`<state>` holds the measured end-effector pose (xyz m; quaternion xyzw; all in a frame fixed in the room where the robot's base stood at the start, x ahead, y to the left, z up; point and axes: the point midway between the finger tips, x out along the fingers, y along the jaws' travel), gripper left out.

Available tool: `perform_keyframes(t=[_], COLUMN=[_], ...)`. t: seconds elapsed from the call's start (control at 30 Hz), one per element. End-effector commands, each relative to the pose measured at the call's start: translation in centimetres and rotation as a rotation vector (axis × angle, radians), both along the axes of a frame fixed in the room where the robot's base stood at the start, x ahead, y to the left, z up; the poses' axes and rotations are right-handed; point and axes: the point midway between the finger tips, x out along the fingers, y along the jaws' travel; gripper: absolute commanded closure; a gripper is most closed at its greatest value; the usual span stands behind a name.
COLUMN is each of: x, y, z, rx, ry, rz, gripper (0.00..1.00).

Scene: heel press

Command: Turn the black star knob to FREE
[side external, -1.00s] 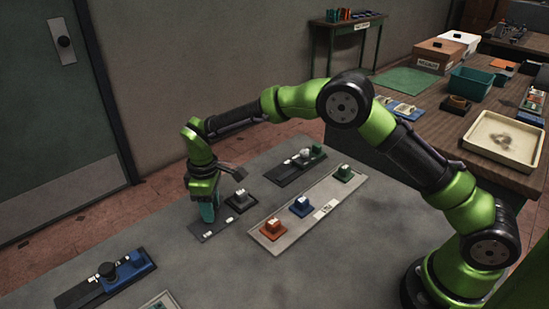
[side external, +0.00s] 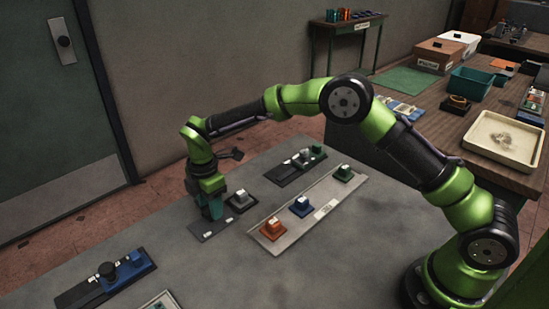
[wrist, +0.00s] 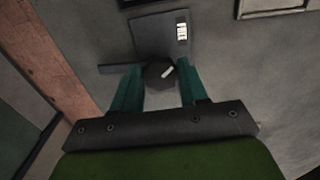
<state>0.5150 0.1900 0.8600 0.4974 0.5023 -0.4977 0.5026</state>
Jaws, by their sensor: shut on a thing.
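The black knob (wrist: 158,75), with a white pointer line, sits between the teal fingers of my gripper (wrist: 157,88) in the wrist view. The fingers are shut on it from both sides. The pointer slants up and to the right. The knob is on a dark plate (wrist: 148,36) with a white label (wrist: 182,32), too small to read. In the side view my gripper (side external: 213,214) points down at this plate (side external: 204,233) and hides the knob.
A grey block with a white top (side external: 240,202) stands close right of my gripper. A pale strip (side external: 325,210) carries orange, blue and green blocks. The tabletop between is clear.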

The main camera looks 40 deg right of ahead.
Motion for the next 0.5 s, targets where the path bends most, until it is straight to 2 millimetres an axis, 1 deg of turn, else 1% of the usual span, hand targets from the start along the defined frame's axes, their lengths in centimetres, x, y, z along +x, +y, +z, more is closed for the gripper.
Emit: perform_keyframes(t=[0.23,0.5], x=[0.09,0.10], y=[0.07,0.07], z=[0.20,0.21], rx=[0.003,0.002], ry=[-0.002,-0.002], rz=[0.089,0.118], gripper=[1.00,1.00])
